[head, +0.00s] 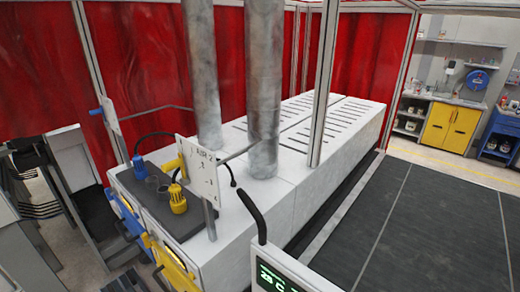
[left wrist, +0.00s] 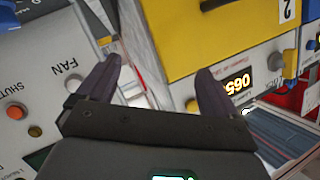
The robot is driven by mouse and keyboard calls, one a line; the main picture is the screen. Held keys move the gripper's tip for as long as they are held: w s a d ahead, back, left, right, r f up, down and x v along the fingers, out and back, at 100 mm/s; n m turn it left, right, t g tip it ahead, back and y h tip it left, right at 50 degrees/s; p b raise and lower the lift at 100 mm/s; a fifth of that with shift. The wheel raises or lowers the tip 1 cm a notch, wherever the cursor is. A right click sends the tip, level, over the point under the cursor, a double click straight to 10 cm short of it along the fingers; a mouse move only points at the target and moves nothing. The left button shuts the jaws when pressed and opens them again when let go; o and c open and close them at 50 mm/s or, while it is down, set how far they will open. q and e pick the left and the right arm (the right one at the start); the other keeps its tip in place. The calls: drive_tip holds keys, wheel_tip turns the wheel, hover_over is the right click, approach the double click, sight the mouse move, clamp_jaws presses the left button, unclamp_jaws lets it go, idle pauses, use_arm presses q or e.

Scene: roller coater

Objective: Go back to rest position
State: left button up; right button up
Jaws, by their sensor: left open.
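My left gripper (left wrist: 160,66) shows in the left wrist view, with its two dark fingers spread wide apart. Nothing is between the fingers. Beyond them are a yellow panel (left wrist: 215,40) and a grey control panel (left wrist: 35,80) marked FAN, with several knobs and buttons. I cannot tell the distance from the fingertips to the panels. Neither gripper shows in the head view, and my right gripper is in no view.
In the head view, a long white slotted machine (head: 285,190) carries two grey pipes (head: 263,90). Red curtains (head: 140,60) stand behind it. A black handle (head: 253,215) rises beside a green display (head: 277,280). Dark floor (head: 440,220) at the right is clear.

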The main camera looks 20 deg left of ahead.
use_arm(q)
drive_tip(key=s+d+r+n+g+h, duration=0.1)
drive_tip(key=s+d+r+g, duration=0.15)
drive_tip(key=d, duration=0.35)
drive_tip(key=s+d+r+n+g+h, duration=0.1)
drive_tip(key=s+d+g, duration=0.1)
drive_tip(key=d+g, duration=0.3)
drive_tip(key=s+d+f+g, duration=0.1)
drive_tip(key=s+g, duration=0.3)
drive_tip(key=s, duration=0.4)
drive_tip(key=shift+s+d+f+n, duration=0.15)
drive_tip(key=shift+d+f+n, duration=0.15)
drive_tip(key=shift+d+n, duration=0.15)
